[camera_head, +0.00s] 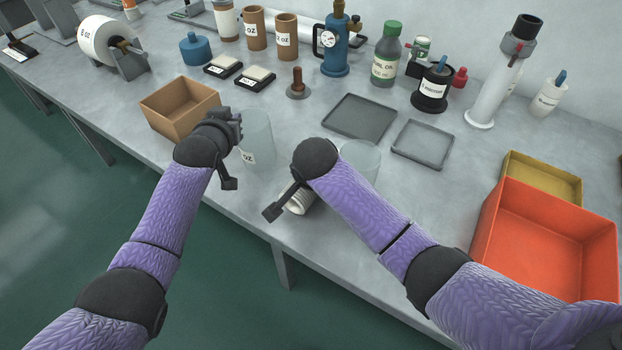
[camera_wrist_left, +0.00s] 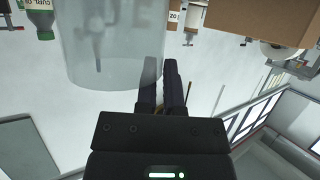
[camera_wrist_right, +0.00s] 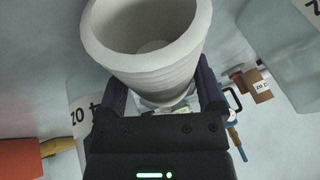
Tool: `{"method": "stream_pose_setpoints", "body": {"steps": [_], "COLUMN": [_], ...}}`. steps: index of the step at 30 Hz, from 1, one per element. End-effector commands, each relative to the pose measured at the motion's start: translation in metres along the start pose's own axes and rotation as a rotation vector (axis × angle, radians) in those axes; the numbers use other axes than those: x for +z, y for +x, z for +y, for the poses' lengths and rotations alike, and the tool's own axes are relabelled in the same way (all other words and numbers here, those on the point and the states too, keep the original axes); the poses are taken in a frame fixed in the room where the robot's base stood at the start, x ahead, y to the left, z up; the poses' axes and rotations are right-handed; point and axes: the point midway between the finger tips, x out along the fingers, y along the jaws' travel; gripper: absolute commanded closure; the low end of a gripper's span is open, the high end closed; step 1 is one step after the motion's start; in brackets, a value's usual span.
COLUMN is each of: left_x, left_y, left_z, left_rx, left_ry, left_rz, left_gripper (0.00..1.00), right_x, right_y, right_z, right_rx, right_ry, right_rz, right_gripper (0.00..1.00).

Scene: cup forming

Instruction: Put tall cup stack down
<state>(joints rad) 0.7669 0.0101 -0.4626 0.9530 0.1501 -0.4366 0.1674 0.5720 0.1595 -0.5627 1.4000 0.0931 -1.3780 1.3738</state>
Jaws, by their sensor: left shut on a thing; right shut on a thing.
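The cup stack (camera_head: 298,203) is white, with several nested rims. In the head view it is mostly hidden by my right wrist; in the right wrist view its open mouth (camera_wrist_right: 150,45) faces the camera. My right gripper (camera_wrist_right: 161,84) is shut around it, one finger on each side. I cannot tell whether it touches the table. My left gripper (camera_head: 238,128) is at a clear container (camera_head: 259,150) with a label. In the left wrist view the fingers (camera_wrist_left: 162,72) are close together on that container's wall (camera_wrist_left: 100,50), one seen through it.
A second clear container (camera_head: 362,158) stands just right of my right wrist. Two grey trays (camera_head: 360,118) (camera_head: 422,157) lie behind. An orange bin (camera_head: 540,225) and a yellow bin (camera_head: 545,172) are at the right.

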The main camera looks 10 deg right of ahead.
Motion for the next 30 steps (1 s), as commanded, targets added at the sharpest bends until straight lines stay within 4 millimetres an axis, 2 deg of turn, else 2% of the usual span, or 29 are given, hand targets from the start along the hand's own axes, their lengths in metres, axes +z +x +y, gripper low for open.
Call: {"method": "stream_pose_setpoints", "body": {"steps": [1, 9, 15, 20, 30], "left_x": [0.006, 0.006, 0.006, 0.006, 0.006], "left_y": [0.001, 0.001, 0.001, 0.001, 0.001], "left_z": [0.000, 0.000, 0.000, 0.000, 0.000], "left_rx": [-0.001, -0.001, -0.001, -0.001, -0.001], "left_ry": [-0.001, -0.001, -0.001, -0.001, -0.001], "left_rz": [-0.014, -0.014, -0.014, -0.014, -0.014], "left_gripper": [1.00, 1.00, 1.00, 1.00, 1.00], "right_x": [-0.003, -0.038, -0.057, -0.063, -0.063], "right_y": [-0.008, -0.091, -0.138, -0.152, -0.155], "right_z": [-0.004, -0.033, -0.049, -0.053, -0.056], "right_rx": [-0.006, -0.010, -0.006, -0.002, -0.009], "right_ry": [0.001, 0.002, 0.001, 0.000, 0.002], "right_rz": [0.001, 0.002, 0.002, 0.000, -0.004], "right_gripper": [0.84, 0.84, 0.84, 0.84, 0.84]}}
